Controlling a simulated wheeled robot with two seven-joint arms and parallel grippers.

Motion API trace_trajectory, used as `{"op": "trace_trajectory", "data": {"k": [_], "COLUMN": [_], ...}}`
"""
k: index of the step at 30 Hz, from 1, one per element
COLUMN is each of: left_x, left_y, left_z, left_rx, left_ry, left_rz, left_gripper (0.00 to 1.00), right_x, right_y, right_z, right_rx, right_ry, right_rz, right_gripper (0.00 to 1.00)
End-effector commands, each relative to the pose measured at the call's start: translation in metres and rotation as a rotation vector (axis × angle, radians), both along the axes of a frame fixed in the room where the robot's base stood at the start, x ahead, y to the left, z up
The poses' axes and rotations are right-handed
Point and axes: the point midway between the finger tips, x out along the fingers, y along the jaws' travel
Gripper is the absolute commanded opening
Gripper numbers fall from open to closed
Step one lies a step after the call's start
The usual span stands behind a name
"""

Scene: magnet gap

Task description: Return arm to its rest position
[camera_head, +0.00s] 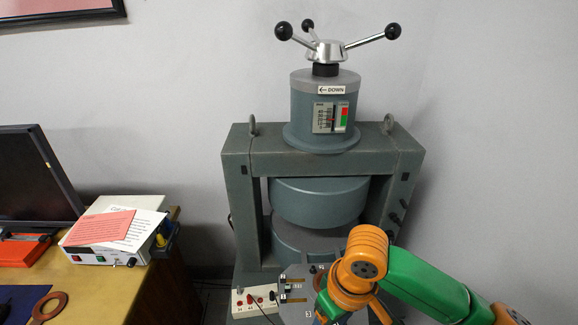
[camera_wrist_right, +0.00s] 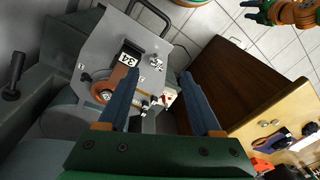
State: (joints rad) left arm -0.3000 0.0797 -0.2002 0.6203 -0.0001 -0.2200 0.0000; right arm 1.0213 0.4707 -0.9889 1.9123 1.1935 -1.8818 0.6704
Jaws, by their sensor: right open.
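My right arm (camera_head: 400,275), orange and green, reaches in from the lower right in the head view. Its orange wrist is in front of the magnet's lower part and over a grey plate (camera_head: 296,290). In the right wrist view my right gripper (camera_wrist_right: 159,75) is open, its two blue fingers wide apart. I see nothing held between the fingers.
The grey-green magnet frame (camera_head: 238,190) with its pole pieces (camera_head: 318,200) stands close behind the right arm. A small box with red knobs (camera_head: 256,300) is left of the plate. A wooden desk (camera_head: 95,285) with a monitor (camera_head: 35,175) and an instrument (camera_head: 118,230) stands at left.

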Motion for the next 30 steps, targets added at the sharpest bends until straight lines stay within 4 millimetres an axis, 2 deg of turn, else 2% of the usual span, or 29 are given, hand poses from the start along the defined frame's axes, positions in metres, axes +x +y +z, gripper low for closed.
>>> {"op": "trace_trajectory", "data": {"k": [9,12,15,20,26,30], "left_x": [0.002,0.001,0.001,0.000,0.000,0.000], "left_y": [0.000,0.000,0.000,0.000,0.000,0.000], "left_z": [0.000,0.000,0.000,0.000,0.000,0.000], "left_rx": [-0.001,0.000,0.000,0.000,0.000,0.000], "left_ry": [-0.003,-0.002,-0.002,-0.001,0.001,0.001], "left_rz": [0.000,0.000,0.000,0.000,0.000,0.000], "left_gripper": [0.50,0.50,0.50,0.50,0.50,0.50], "right_x": [-0.020,-0.027,-0.034,-0.048,-0.081,-0.116], "right_y": [0.040,0.048,0.044,0.013,-0.049,-0.098], "right_z": [-0.035,-0.047,-0.061,-0.085,-0.112,-0.123], "right_rx": [0.205,0.277,0.324,0.292,0.126,-0.039], "right_ry": [-0.069,-0.111,-0.161,-0.228,-0.261,-0.250], "right_rz": [0.054,0.025,-0.042,-0.186,-0.330,-0.394], "right_gripper": [0.66,0.66,0.66,0.66,0.66,0.66]}}
